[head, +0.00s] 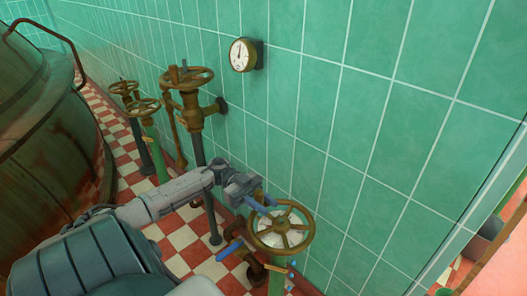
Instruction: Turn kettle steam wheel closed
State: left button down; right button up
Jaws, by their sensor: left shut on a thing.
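The steam wheel (281,246) is a round brass handwheel with spokes and a pale hub area, on a pipe low against the green tiled wall in the head view. The exact finger contact is small and partly hidden. I cannot make out my right gripper in this view.
Other brass handwheels (187,77) on upright pipes stand farther back along the wall. A round gauge (241,55) hangs above. A large copper kettle (40,150) fills the left. Checkered floor (180,237) lies below.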

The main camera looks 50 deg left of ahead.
dwell(0.5)
pick_arm(q)
jog(key=c, duration=1.2)
grip_release()
jog(key=shift+d, duration=0.1)
jog(key=shift+s+a+b, duration=0.2)
jog(key=shift+a+b, duration=0.2)
jog(key=shift+a, duration=5.05)
pick_arm(e)
jog(key=shift+d+r+t, duration=0.1)
jog(key=shift+r+t, duration=1.2)
jog(key=shift+r, duration=0.75)
